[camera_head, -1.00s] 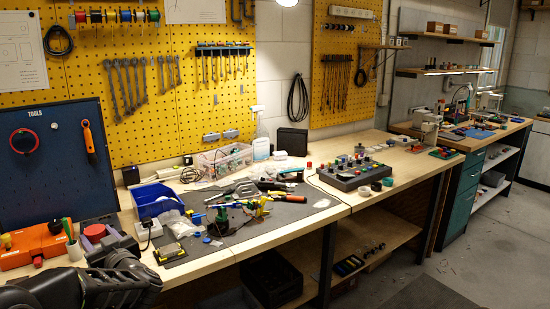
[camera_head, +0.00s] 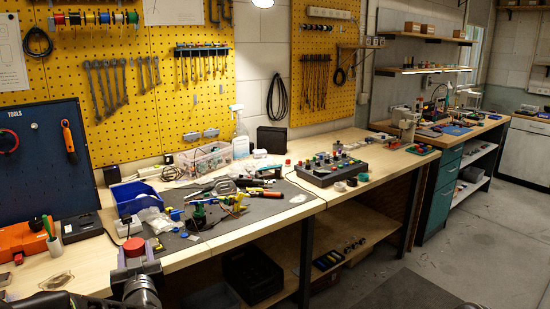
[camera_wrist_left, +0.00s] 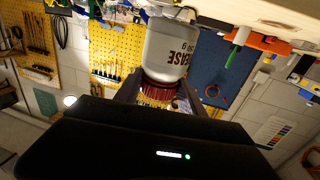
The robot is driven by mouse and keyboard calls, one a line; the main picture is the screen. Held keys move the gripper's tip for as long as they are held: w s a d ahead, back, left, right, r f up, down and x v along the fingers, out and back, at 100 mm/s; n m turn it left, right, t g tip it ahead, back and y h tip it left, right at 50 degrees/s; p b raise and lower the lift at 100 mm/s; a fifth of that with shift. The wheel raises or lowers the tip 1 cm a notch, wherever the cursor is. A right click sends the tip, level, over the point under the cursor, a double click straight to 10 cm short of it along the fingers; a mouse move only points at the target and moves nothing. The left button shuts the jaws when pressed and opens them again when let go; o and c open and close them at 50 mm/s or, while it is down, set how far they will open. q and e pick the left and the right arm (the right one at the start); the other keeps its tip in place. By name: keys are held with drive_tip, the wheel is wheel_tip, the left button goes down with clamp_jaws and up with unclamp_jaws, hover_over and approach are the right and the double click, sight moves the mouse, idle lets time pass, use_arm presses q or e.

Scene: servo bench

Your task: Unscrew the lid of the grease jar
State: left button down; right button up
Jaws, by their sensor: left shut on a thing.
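The grease jar (camera_wrist_left: 170,50) is pale, with dark "GREASE" lettering that is partly cut off, in the left wrist view. Its ribbed red lid (camera_wrist_left: 158,92) is on the jar's end nearest my wrist. My left gripper (camera_wrist_left: 157,100) is shut on the lid, one finger on each side. The jar body and lid look joined; whether the lid has turned cannot be told. The jar body is hidden there. My right gripper is not in view.
The wooden bench (camera_head: 75,262) carries a blue bin (camera_head: 135,198), a grey mat (camera_head: 270,207) with tools and parts, and an orange block (camera_head: 22,240) at left. A dark button box (camera_head: 330,171) stands farther right. The bench's front left has bare wood.

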use_arm(q)
drive_tip(key=s+d+f+m+t+h, duration=0.1)
drive_tip(key=s+d+f+m+h, duration=0.1)
drive_tip(key=d+f+h, duration=0.2)
drive_tip(key=s+d+f+m+t+h, duration=0.1)
drive_tip(key=s+d+f+m+h, duration=0.1)
drive_tip(key=d+f, duration=0.6)
drive_tip(key=d+m+h, duration=0.1)
drive_tip(key=d+h, duration=0.1)
drive_tip(key=d, duration=0.1)
drive_tip(key=shift+s+d, duration=0.2)
drive_tip(key=shift+d, duration=0.15)
drive_tip(key=s+d+f+m+g+h, duration=0.2)
drive_tip(key=s+d+f+m+h, duration=0.1)
drive_tip(key=s+d+m+h, duration=0.1)
drive_tip(key=s+d+f+m+g+h, duration=0.2)
drive_tip(key=s+d+h, duration=0.4)
drive_tip(key=d, duration=0.5)
drive_tip(key=shift+s+d+f+m+h, duration=0.2)
drive_tip(key=shift+s+f+m+h, duration=0.1)
drive_tip(key=shift+f+m+h, duration=0.75)
drive_tip(key=shift+r, duration=0.1)
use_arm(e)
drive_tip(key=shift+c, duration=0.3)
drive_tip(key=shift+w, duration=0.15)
